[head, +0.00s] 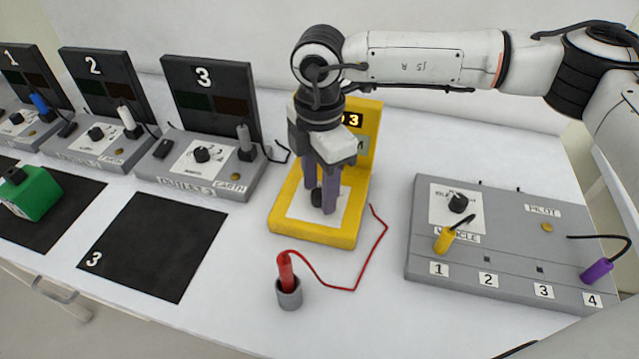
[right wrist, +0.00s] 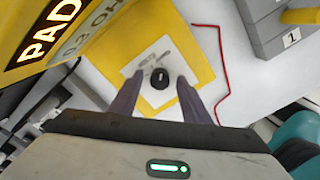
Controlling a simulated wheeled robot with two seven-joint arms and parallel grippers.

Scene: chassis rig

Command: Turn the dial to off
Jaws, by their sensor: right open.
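A yellow meter (head: 283,222) with an upright back panel stands on the white table in the head view. Its lit display ends in a 3. A black dial (head: 317,196) sits on the white plate at its front. My right gripper (head: 320,201) points down over this dial, its two purple-grey fingers on either side of it. The right wrist view shows the dial (right wrist: 160,77) between the open fingers, with a gap on each side. I cannot tell the height of the fingertips over the plate, and the dial's markings are too blurred to read. My left gripper is not in view.
A red probe (head: 286,270) stands in a grey cup, its red lead curving right of the meter. A grey panel (head: 425,205) with another dial and yellow and purple plugs is at right. Several grey outlet boxes (head: 225,188), a black mat (head: 150,250) and a green block (head: 35,195) are left.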

